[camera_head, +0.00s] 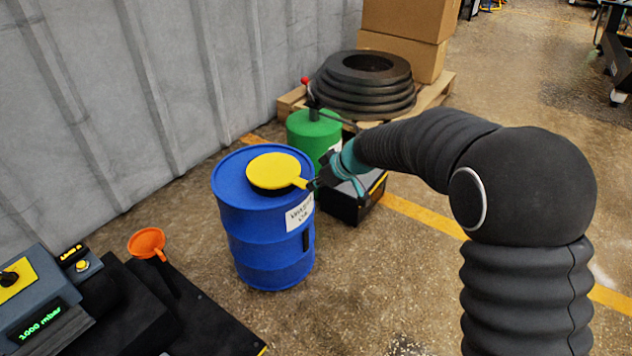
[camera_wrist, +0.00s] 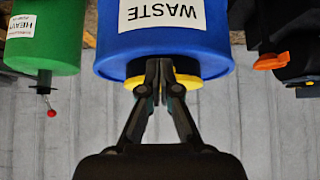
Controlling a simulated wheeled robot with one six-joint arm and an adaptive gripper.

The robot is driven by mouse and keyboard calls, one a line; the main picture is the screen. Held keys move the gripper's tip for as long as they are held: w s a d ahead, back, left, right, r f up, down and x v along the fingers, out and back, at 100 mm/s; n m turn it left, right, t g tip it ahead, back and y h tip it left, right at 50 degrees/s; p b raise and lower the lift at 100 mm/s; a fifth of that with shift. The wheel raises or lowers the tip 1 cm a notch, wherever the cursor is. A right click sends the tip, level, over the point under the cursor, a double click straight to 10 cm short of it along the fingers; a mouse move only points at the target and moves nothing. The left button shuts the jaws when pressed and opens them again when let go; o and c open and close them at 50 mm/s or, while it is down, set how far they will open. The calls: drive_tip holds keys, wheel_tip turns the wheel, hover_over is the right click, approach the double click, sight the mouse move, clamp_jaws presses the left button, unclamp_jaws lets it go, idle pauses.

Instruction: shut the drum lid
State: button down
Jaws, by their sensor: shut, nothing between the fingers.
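The blue drum (camera_head: 265,245) stands upright on the floor and has a white label. Its yellow lid (camera_head: 274,169) lies over the dark opening in the drum top, roughly level, with its tab pointing right towards my gripper. I cannot tell whether the lid is fully seated. My gripper (camera_head: 313,184) is at the tab, at the drum's right edge. In the wrist view, which is upside down, the shut fingers (camera_wrist: 160,66) overlap the yellow lid (camera_wrist: 178,89) in front of the blue drum (camera_wrist: 208,45). The fingers hide part of the lid.
A green container (camera_head: 312,133) with a red-tipped lever stands behind the drum, beside a dark box (camera_head: 350,205). Black hose coils (camera_head: 365,82) and cartons sit on a pallet. An orange funnel (camera_head: 146,242) is at lower left. A grey wall runs along the left.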

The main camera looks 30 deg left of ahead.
drive_tip(key=d, duration=0.9)
drive_tip(key=shift+d+r, duration=0.2)
drive_tip(key=shift+r, duration=0.05)
drive_tip(key=shift+s, duration=0.1)
drive_tip(key=s+d+f+m+g+h, duration=0.1)
drive_tip(key=s+d+m+h, duration=0.2)
drive_tip(key=s+d+m, duration=0.5)
drive_tip(key=s+d+r+m+t+h+p, duration=0.1)
drive_tip(key=s+d+r+m+t+p, duration=0.1)
drive_tip(key=d+r, duration=0.6)
drive_tip(key=s+d+r+m+t+h+p, duration=0.2)
drive_tip(key=d+r, duration=0.6)
drive_tip(key=d, duration=0.8)
drive_tip(key=s+d+r+m+t+h+p, duration=0.2)
drive_tip(key=s+d+r+m+p, duration=0.3)
drive_tip(key=d, duration=0.7)
drive_tip(key=s+r+p, duration=0.1)
drive_tip(key=s+r, duration=0.1)
drive_tip(key=s, duration=0.1)
drive_tip(key=shift+d+r+m+p, duration=0.25)
drive_tip(key=shift+r+m+p, duration=0.15)
